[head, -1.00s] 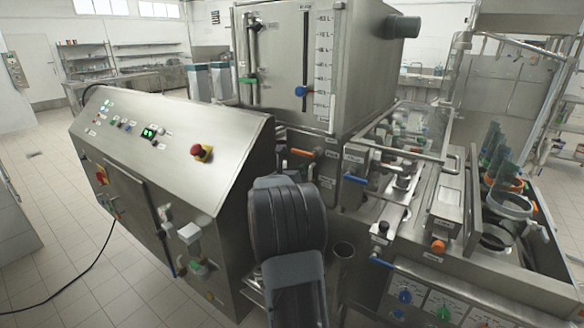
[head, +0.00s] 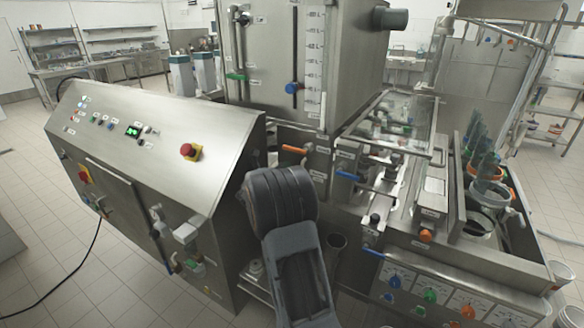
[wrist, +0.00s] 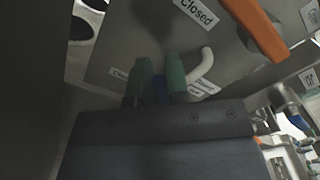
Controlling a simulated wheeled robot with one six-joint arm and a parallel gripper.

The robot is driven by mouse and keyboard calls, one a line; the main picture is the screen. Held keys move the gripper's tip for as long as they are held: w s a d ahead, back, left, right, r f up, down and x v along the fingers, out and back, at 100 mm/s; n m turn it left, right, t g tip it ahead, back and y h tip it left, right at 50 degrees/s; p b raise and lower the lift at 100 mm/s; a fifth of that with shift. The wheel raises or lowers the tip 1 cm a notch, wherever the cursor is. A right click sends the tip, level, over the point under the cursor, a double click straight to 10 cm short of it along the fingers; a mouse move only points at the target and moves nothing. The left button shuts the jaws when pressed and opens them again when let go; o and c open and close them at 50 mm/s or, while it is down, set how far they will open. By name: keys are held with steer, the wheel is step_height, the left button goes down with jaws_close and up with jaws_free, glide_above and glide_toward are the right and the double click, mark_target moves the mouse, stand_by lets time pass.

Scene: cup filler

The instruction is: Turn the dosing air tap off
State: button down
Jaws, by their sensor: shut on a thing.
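In the wrist view, my gripper (wrist: 160,68) has its two green fingertips shut on a small blue part (wrist: 160,90), most likely the dosing air tap's handle. Only a sliver of blue shows between the fingers; the rest is hidden by them and the gripper body. The tap sits low against a steel panel (wrist: 130,35). A small "Closed" label (wrist: 118,73) is left of the fingers, and another small label (wrist: 204,86) is to their right. In the head view my own arm hides the gripper and the tap.
An orange handle (wrist: 256,30) crosses the panel close by, beside a larger "Closed" label (wrist: 196,10); it also shows in the head view (head: 294,149). The slanted control cabinet (head: 185,185) is left of my arm.

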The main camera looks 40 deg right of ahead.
stand_by(0.3)
steer(key=c, duration=1.1)
jaws_free()
steer(key=b+v, duration=0.2)
steer(key=v, duration=1.2)
